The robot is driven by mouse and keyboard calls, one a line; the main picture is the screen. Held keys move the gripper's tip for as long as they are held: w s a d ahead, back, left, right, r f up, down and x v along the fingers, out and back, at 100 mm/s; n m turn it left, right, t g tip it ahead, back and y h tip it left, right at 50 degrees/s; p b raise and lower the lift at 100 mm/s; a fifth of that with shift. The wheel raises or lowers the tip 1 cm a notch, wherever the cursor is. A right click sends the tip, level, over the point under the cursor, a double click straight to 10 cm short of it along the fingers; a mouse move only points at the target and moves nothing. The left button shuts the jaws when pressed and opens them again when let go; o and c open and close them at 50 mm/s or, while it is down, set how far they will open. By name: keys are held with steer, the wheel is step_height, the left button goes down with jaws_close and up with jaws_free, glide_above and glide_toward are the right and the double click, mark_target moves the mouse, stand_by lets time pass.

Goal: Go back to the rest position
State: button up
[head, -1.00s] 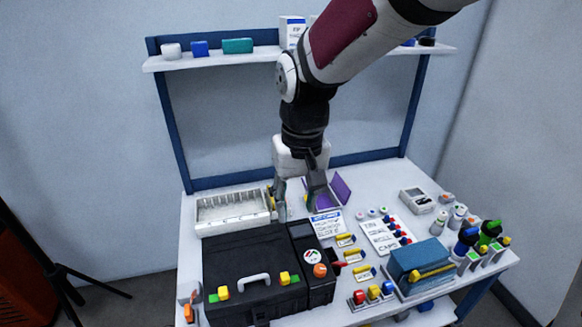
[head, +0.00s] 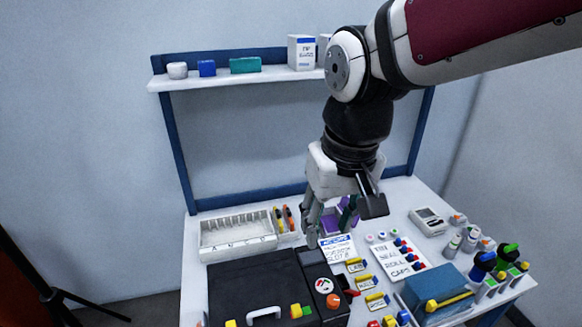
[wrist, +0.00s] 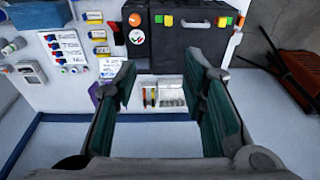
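My gripper (head: 335,218) hangs above the back middle of the bench in the head view, in front of a purple object (head: 338,221) that it partly hides. In the wrist view its two fingers (wrist: 165,100) stand wide apart with nothing between their pads. The fingers touch nothing that I can see. The arm comes in from the upper right.
A white rack (head: 238,247) and a black case (head: 262,282) are at the left of the bench (head: 194,222). Labelled cards (head: 399,258), a blue box (head: 438,288) and several bottles (head: 470,240) are at the right. A shelf (head: 270,80) runs behind.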

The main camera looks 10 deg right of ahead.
steer(key=s+d+r+m+t+p, duration=0.1)
steer(key=s+d+r+p, duration=0.3)
steer(key=s, duration=0.3)
steer(key=s+d+r+t+p, duration=0.1)
steer(key=s+d+r+p, duration=0.4)
steer(key=s+r, duration=0.2)
steer(key=shift+s+m+h, duration=0.3)
steer(key=shift+s+m, duration=0.1)
steer(key=shift+s, duration=0.3)
steer(key=shift+r, duration=0.1)
stand_by(0.4)
